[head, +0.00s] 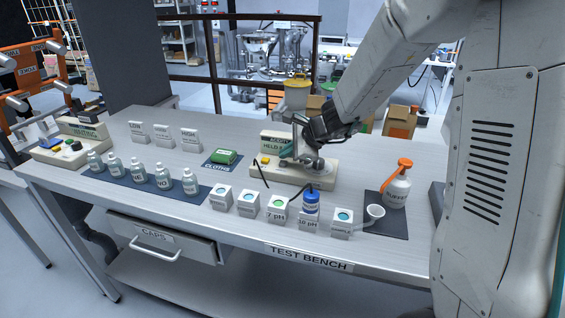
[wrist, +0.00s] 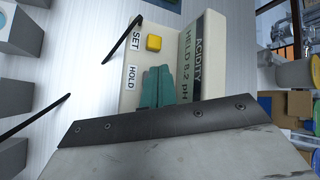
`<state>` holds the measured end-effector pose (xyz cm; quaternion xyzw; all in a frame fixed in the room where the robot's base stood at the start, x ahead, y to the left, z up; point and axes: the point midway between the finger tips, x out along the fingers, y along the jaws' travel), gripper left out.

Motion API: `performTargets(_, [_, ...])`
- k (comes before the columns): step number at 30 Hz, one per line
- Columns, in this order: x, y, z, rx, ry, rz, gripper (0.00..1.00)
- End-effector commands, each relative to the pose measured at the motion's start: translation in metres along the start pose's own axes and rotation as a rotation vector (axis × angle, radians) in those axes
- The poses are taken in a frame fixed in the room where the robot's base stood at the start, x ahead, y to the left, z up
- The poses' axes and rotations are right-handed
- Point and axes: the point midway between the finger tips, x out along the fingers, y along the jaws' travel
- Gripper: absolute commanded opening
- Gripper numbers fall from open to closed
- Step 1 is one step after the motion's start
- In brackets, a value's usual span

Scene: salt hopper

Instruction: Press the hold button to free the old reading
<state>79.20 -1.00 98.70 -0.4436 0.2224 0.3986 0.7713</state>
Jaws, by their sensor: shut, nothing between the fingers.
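The acidity meter (head: 292,174) is a cream box on the bench, with a raised display at its back. In the wrist view its display (wrist: 190,62) reads "HELD 8.2 pH" under "ACIDITY". A yellow button (wrist: 154,43) sits beside the "SET" label (wrist: 135,41); it also shows in the head view (head: 264,160). The "HOLD" label (wrist: 131,77) is further along the panel. My gripper (wrist: 157,88) has its teal fingers shut and empty over the panel beside that label. It shows in the head view (head: 287,152) too. The hold button is hidden; I cannot tell whether the fingers touch it.
A green cloth pack (head: 224,156) lies left of the meter. A second instrument (head: 68,148) is at far left.

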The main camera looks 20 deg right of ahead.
Motion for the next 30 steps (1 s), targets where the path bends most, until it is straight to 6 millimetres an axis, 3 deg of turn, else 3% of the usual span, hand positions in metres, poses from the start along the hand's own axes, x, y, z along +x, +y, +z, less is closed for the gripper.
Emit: performTargets(30, [0.0068, 0.0056, -0.0052, -0.001, 0.000, 0.000, 0.00])
